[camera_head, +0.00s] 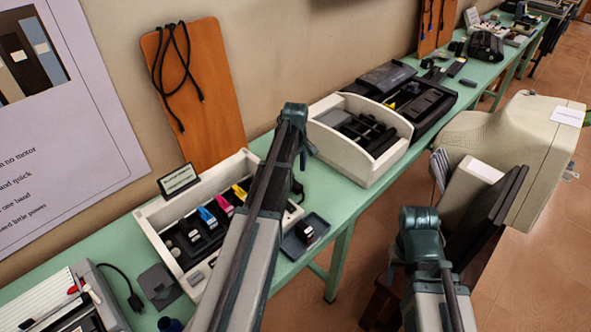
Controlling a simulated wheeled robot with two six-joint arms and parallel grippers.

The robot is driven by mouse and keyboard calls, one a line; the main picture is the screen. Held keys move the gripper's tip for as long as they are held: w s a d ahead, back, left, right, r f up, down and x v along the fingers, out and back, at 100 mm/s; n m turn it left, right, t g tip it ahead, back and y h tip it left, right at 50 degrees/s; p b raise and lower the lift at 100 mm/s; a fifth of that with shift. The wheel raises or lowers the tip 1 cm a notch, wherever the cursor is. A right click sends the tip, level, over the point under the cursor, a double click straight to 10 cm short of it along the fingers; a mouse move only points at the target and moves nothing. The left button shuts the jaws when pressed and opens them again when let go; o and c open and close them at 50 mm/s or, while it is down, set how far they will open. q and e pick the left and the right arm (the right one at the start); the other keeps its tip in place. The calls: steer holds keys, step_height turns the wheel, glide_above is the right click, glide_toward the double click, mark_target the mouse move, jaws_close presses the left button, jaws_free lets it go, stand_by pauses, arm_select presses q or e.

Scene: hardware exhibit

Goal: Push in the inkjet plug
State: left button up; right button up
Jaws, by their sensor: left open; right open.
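A cream inkjet printer tray (158,237) stands open on the green table, with a small black label sign (179,181) at its back edge. Inside are black parts and coloured cartridges: yellow (239,192), magenta (224,204) and blue (207,217). A black plug on a cable (135,301) lies left of the tray; I cannot tell whether it belongs to the inkjet. A small dark tray (305,236) with a black and white piece lies to the right. My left arm crosses over the printer's right side and hides part of it. Neither gripper's fingertips can be made out.
Another cream printer housing (362,140) and a black device (420,105) stand further along the table (335,205). A device with pens (70,300) is at lower left. A large beige monitor (515,150) and dark panels stand right, near my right arm.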

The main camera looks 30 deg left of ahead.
mark_target(295, 184)
arm_select(q)
step_height(295, 184, up, 8)
steer(key=p, duration=0.6)
steer(key=shift+p, duration=0.3)
steer(key=shift+f, duration=0.15)
steer(key=s+d+m, duration=0.9)
steer(key=s+d, duration=0.3)
steer(key=d, duration=0.2)
steer(key=s+d+m+y, duration=0.1)
steer(key=s+d+m, duration=0.8)
steer(key=d, duration=0.5)
steer(key=s, duration=0.2)
steer(key=shift+s+d, duration=0.3)
steer(key=shift+s, duration=0.05)
